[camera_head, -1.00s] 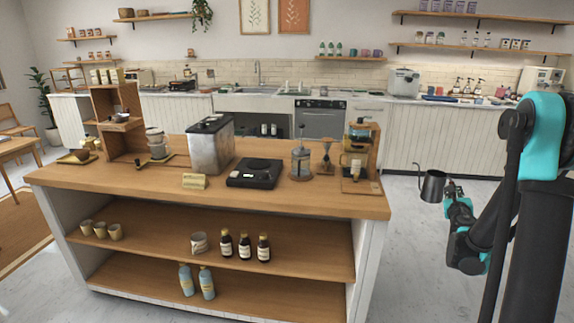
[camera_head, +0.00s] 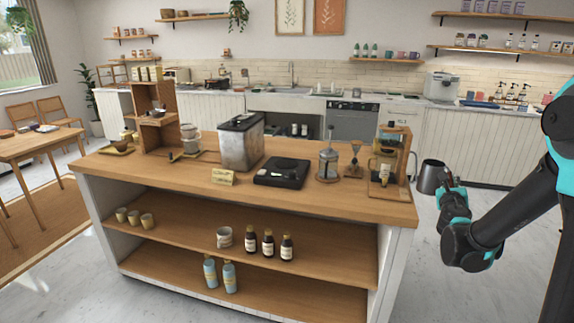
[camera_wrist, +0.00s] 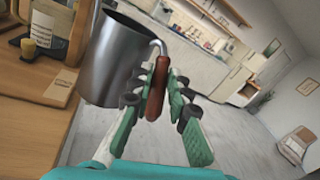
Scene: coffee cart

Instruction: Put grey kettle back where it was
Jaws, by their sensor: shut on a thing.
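The grey kettle (camera_head: 431,177) is held in the air off the right end of the wooden island, roughly upright in the head view. My gripper (camera_head: 449,192) is behind its handle side and partly hidden by my arm. In the wrist view the kettle (camera_wrist: 115,60) shows as a metal body with a reddish-brown handle (camera_wrist: 157,88). My gripper (camera_wrist: 160,98) is shut on that handle, with green pads on both sides. In the wrist view the kettle overlaps the counter's edge; I cannot tell the exact gap.
The island top (camera_head: 330,200) carries a black scale (camera_head: 282,173), a French press (camera_head: 328,165), a wooden dripper stand (camera_head: 392,160) at its right end and a metal box (camera_head: 240,143). Bare wood shows along the front edge. Open floor (camera_head: 500,270) lies to the right.

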